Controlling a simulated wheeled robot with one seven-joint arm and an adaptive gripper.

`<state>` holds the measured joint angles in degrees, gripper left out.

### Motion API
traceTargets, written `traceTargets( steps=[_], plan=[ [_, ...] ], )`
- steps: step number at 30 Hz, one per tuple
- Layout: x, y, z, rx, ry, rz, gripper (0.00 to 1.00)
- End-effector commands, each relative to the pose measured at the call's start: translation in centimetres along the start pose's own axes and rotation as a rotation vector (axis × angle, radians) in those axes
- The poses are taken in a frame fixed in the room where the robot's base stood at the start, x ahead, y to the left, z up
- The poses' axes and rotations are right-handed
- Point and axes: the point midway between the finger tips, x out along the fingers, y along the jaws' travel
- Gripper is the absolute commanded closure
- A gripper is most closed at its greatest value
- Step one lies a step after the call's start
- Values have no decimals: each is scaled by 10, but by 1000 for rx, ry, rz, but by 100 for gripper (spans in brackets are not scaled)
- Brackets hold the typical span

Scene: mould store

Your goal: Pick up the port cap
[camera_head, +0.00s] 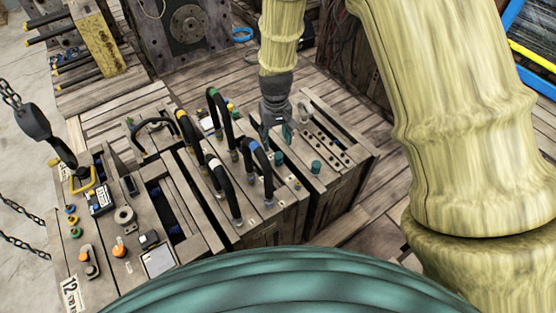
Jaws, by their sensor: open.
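Small teal caps, which look like port caps, are on the wooden mould block at centre right. One cap (316,167) stands upright near the block's front right. Another cap (279,158) is further left, by the black hoses. A teal piece (287,132) shows at my gripper's fingers; I cannot tell whether it is a third cap. My gripper (284,128) points down over the block with its jaws open. Its fingers are close to this teal piece, but contact cannot be made out.
Black looped hoses (219,112) with coloured collars stand just left of my gripper. A slotted plate (325,140) lies to its right. A panel (100,225) with knobs and a label is at the left. Chains with a hook (33,122) hang at far left.

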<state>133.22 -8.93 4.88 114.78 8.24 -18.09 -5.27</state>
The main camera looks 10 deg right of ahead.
Motion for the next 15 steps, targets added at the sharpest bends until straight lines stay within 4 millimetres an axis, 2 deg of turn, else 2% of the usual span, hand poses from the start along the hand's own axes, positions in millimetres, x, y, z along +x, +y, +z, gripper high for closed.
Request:
traceTargets(
  steps=[6, 15],
  plan=[
    [27, 1, 0, -1, -1, 0, 47],
    [41, 2, 2, 0, 0, 0, 47]
  ],
)
